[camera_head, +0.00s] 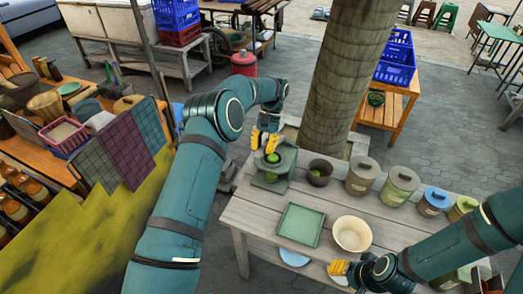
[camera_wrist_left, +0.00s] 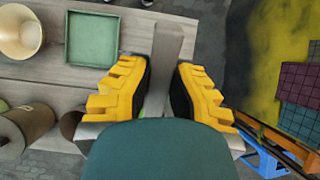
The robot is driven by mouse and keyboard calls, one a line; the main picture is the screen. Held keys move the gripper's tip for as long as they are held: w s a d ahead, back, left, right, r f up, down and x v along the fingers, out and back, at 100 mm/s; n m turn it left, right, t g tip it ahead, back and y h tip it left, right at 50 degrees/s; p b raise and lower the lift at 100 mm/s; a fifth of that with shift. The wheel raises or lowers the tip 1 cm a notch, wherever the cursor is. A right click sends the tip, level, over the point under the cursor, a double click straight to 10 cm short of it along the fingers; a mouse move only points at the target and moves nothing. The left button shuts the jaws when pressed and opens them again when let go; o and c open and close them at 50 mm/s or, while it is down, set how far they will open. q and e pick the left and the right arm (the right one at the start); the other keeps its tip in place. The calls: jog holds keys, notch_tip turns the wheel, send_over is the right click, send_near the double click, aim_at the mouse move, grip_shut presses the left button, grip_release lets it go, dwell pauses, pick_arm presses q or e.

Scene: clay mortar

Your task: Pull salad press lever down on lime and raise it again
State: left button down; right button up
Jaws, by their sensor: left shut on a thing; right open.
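The salad press (camera_head: 278,178), a grey-green block-like device, stands at the table's left end. A bright green spot that looks like the lime (camera_head: 272,158) shows in it, partly hidden by the yellow fingers. My left gripper (camera_head: 264,142) is at the top of the press, shut on the lever. In the left wrist view the grey bar of the lever (camera_wrist_left: 167,55) runs between the two yellow fingers. The lime cannot be made out clearly there. My right gripper (camera_head: 340,268) is open and empty by the table's front edge, near the cream bowl (camera_head: 352,248).
A square green tray (camera_head: 300,208) lies on the wooden table (camera_head: 240,215) in front of the press. A small dark pot (camera_head: 320,171) stands right beside the press. Several lidded canisters (camera_head: 362,181) line the back. A tree trunk (camera_head: 340,90) rises behind the table.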

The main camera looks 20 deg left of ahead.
pick_arm(q)
jog(key=shift+w+r+g+p, duration=0.4)
jog(key=shift+w+r+g, duration=0.15)
jog(key=shift+r, duration=0.35)
